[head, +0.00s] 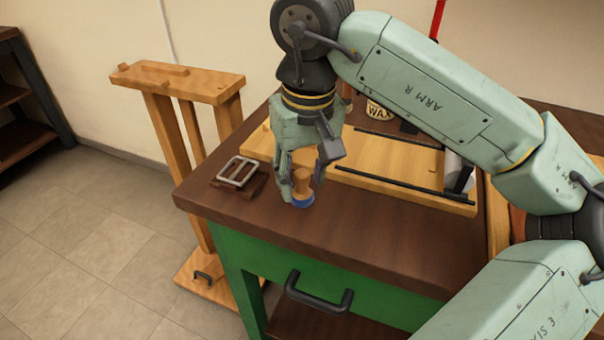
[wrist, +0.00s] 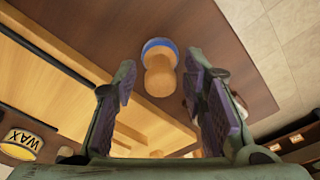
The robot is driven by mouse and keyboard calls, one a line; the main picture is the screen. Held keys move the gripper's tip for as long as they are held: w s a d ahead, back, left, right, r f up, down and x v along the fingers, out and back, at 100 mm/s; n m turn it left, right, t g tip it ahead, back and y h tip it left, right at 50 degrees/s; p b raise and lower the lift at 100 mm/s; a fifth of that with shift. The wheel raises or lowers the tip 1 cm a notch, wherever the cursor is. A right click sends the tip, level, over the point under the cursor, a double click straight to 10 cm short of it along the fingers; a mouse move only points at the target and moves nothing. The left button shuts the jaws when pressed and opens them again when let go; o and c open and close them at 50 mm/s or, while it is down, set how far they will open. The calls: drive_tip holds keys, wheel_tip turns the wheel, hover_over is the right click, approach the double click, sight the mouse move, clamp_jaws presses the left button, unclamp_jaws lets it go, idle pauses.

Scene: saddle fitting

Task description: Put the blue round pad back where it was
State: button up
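The blue round pad (head: 303,200) has a wooden knob handle and appears to stand upright on the dark bench top, near its front edge. My gripper (head: 299,188) points down over it, with a finger on either side of the handle. In the wrist view the pad's blue rim (wrist: 158,43) and handle (wrist: 160,78) show between and just beyond the fingertips. The fingers (wrist: 160,75) are open, with a visible gap on both sides of the handle. In the head view the fingers partly hide the handle.
A metal buckle (head: 239,171) on a dark block lies left of the pad. Behind it is a wooden board (head: 375,160) with black rails, and a wax tin (head: 379,111). A wooden stand (head: 180,84) is left of the bench. The front bench strip (head: 390,238) is clear.

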sight(306, 197)
wheel_tip(306, 197, up, 12)
drive_tip(key=s, duration=0.1)
drive_tip(key=shift+d+f, duration=0.2)
drive_tip(key=shift+d, duration=0.1)
